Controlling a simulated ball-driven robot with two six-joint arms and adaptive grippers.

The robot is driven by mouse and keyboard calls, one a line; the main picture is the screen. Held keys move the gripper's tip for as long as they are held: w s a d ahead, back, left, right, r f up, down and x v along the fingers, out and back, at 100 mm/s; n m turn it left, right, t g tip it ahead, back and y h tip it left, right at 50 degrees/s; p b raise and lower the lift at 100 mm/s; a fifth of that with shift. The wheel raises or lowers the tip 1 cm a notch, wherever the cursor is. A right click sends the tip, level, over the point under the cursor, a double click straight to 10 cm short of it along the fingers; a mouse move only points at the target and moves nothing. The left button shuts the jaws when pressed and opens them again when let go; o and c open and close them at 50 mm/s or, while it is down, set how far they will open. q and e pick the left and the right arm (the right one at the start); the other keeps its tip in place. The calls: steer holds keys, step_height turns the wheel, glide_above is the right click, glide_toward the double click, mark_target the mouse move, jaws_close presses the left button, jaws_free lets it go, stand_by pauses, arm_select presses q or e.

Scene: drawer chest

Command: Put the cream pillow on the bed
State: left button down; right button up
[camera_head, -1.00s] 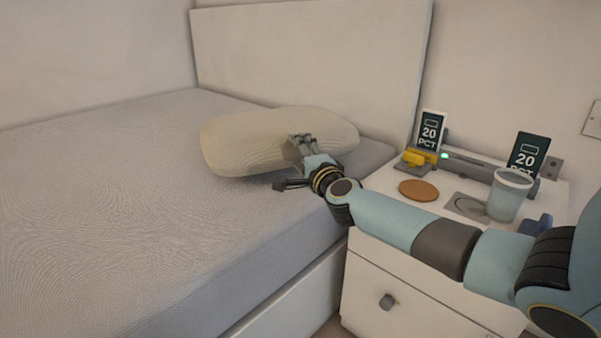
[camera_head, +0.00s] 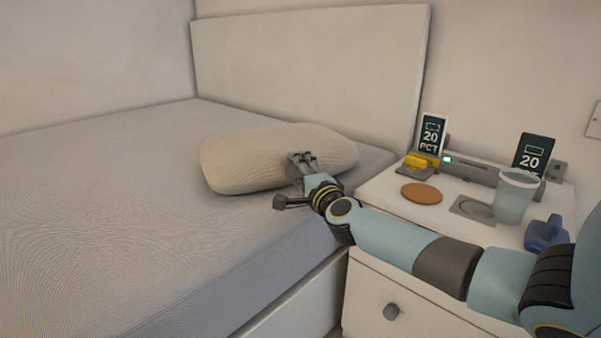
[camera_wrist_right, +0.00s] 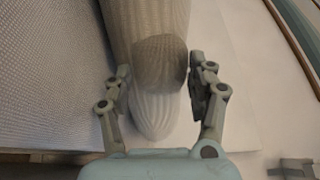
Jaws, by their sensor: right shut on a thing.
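The cream pillow (camera_head: 245,163) lies over the head end of the grey bed (camera_head: 120,215), in front of the headboard. I cannot tell whether its whole underside rests on the mattress. My right gripper (camera_head: 302,160) is at the pillow's near right side, its fingers closed on the pillow's edge. In the right wrist view the pillow (camera_wrist_right: 150,30) runs between the two fingers of my right gripper (camera_wrist_right: 165,88), with its rounded end between them. The bed's surface shows left of it there. My left gripper is not in view.
A white nightstand (camera_head: 375,265) stands right of the bed. On it are a brown coaster (camera_head: 421,193), a translucent cup (camera_head: 514,198), a yellow item (camera_head: 418,161), a blue object (camera_head: 545,233) and two dark "20" displays (camera_head: 432,134). The left of the bed is clear.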

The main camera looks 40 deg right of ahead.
steer(key=o, duration=1.5)
steer(key=shift+c, duration=0.2)
